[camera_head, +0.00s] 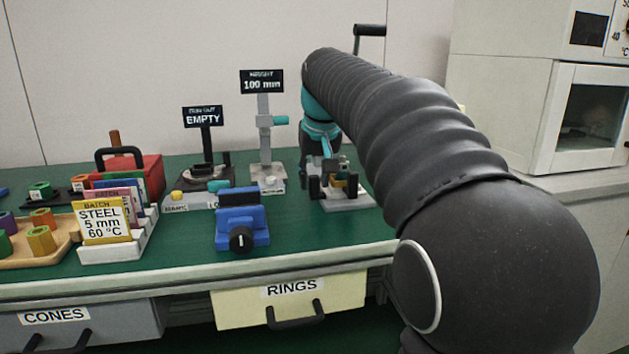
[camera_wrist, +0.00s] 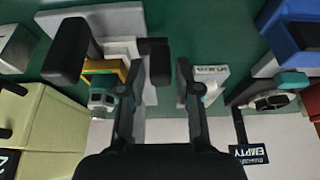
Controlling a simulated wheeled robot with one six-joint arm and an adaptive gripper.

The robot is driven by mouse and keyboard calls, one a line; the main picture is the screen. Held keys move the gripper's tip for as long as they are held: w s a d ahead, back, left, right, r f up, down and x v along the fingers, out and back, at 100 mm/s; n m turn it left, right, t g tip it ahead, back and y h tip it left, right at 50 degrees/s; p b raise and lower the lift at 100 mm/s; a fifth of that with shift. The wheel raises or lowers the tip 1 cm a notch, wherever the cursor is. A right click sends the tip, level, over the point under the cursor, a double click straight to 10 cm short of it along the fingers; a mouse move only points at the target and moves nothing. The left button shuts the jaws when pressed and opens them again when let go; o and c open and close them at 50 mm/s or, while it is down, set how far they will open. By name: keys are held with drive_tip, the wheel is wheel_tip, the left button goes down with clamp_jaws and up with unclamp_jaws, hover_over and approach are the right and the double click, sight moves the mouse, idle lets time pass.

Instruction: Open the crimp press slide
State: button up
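A small grey fixture with black upright blocks and a brass-yellow part, which looks like the crimp press (camera_head: 348,203), stands near the bench's right end. In the wrist view this fixture (camera_wrist: 118,20) is at the upper left, with one black block (camera_wrist: 65,50) at its left and another black block (camera_wrist: 155,60) by my left finger. My gripper (camera_wrist: 161,72) is open, with a clear gap between its fingers; I see nothing gripped. In the head view my arm and teal wrist reach down just behind the fixture and the fingers are mostly hidden. I cannot tell how far the slide is open.
A blue block with a black knob (camera_head: 241,228) stands left of the fixture. A height gauge (camera_head: 266,140) and an "EMPTY" stand (camera_head: 205,140) are behind. Card rack (camera_head: 115,242), wooden tray (camera_head: 62,255) and red box (camera_head: 145,170) are farther left. An oven (camera_head: 585,120) is at right.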

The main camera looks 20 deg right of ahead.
drive_tip(key=v, duration=1)
drive_tip(key=shift+r, duration=0.35)
drive_tip(key=shift+s, duration=0.1)
drive_tip(key=shift+n, duration=0.3)
drive_tip(key=s+a+f, duration=0.1)
drive_tip(key=s+f, duration=0.1)
drive_tip(key=s, duration=0.1)
drive_tip(key=s+f+p, duration=0.1)
drive_tip(key=s+f, duration=0.2)
drive_tip(key=s, duration=0.1)
drive_tip(key=s+a+f+p, duration=0.1)
drive_tip(key=s+f, duration=0.2)
drive_tip(key=s, duration=0.1)
drive_tip(key=shift+s+a, duration=0.25)
drive_tip(key=shift+a, duration=0.15)
drive_tip(key=s+a+f+t+p, duration=0.1)
drive_tip(key=s+f, duration=1.2)
drive_tip(key=f, duration=0.3)
drive_tip(key=shift+s+a+f+p, duration=0.3)
drive_tip(key=shift+s+a+f, duration=0.05)
drive_tip(key=shift+s+f, duration=0.05)
